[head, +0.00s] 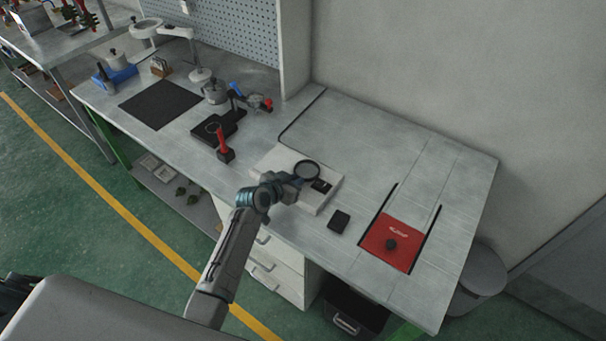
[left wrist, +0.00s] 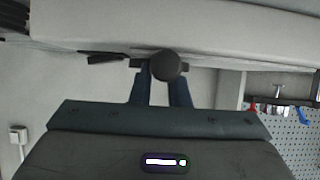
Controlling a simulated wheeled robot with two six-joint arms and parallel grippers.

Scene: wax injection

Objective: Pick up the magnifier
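The magnifier (head: 307,170) has a round dark-rimmed lens that shows just past my left gripper, over the white box on the workbench. My left gripper (head: 294,183) reaches in low over this box and covers the handle in the head view. In the left wrist view a dark round end, seemingly of the magnifier's handle (left wrist: 167,65), sits between the two fingertips, which are close together on either side of it. I cannot tell whether the magnifier touches the box. My right gripper is not in view.
The white box (head: 318,208) carries a small dark piece (head: 321,186). A black block (head: 339,221) and a red plate (head: 392,243) lie to the right. A red-handled tool (head: 222,142) stands to the left. The bench's back right is clear.

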